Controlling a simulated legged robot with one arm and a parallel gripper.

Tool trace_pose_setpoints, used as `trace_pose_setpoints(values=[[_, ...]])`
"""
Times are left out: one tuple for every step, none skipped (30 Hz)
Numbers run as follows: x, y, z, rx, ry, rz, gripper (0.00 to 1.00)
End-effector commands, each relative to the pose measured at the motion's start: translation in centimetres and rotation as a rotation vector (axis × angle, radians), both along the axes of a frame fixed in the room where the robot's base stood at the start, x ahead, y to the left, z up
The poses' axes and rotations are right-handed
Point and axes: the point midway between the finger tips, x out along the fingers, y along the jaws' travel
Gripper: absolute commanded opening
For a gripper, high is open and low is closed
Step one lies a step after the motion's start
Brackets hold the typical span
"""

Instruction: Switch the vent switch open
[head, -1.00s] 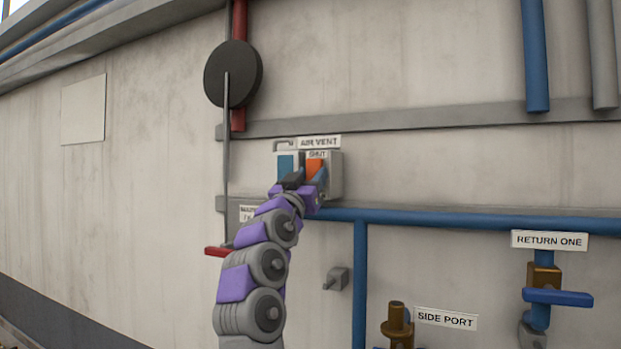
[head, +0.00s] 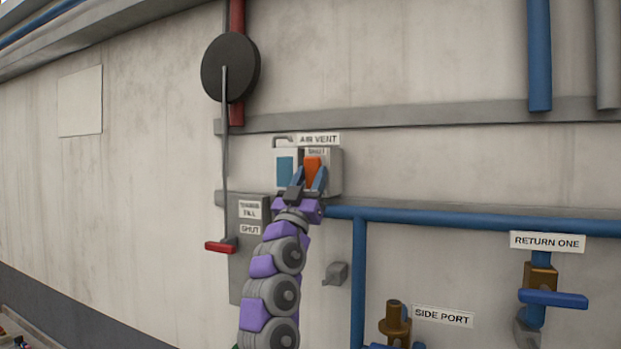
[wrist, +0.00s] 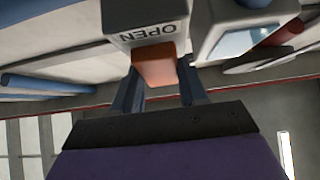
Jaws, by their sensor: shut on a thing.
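The vent switch is an orange lever (head: 313,166) on a grey box (head: 335,172) under an AIR VENT label (head: 318,139). A SHUT label (head: 317,152) sits above the lever. In the wrist view the lever (wrist: 155,66) is between my two fingers, and an OPEN label (wrist: 152,33) shows upside down on the box beside it. My gripper (head: 308,180) comes from below and is shut on the lever. Its fingers hide the lever's lower part in the head view. A blue panel (head: 286,171) is just left of the lever.
A long rod with a red handle (head: 221,246) hangs from a black disc (head: 230,68) at left. A grey plate (head: 243,270) stands behind it. A blue pipe (head: 450,220) runs right of my gripper. RETURN ONE's blue handle (head: 555,298) is lower right.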

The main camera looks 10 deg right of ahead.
Motion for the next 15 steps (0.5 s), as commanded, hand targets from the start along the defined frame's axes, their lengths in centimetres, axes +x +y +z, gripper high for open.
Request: trace_pose_setpoints(values=[[0.08, 0.13, -0.08, -0.001, 0.002, 0.003, 0.12], [0.08, 0.12, -0.08, 0.0, 0.001, 0.002, 0.12], [0.08, 0.11, -0.08, 0.0, 0.001, 0.002, 0.44], [0.08, 0.1, -0.08, 0.0, 0.001, 0.002, 0.47], [0.08, 0.1, -0.08, 0.0, 0.001, 0.002, 0.5], [0.07, 0.08, -0.09, 0.001, 0.002, 0.002, 0.54], [0.04, 0.08, -0.07, 0.0, 0.001, 0.002, 0.57], [0.02, 0.07, -0.06, 0.001, 0.001, 0.001, 0.6], [-0.03, 0.06, -0.04, 0.001, 0.001, 0.001, 0.64], [-0.05, 0.05, -0.03, 0.001, 0.001, 0.001, 0.66], [-0.09, 0.05, -0.01, 0.001, 0.0, 0.001, 0.68], [-0.12, 0.04, 0.01, 0.001, 0.0, 0.001, 0.68], [-0.15, 0.03, 0.01, 0.001, 0.0, 0.001, 0.68], [-0.16, 0.02, 0.03, 0.001, 0.0, 0.001, 0.68], [-0.17, -0.04, 0.03, 0.002, 0.0, 0.0, 0.68]])
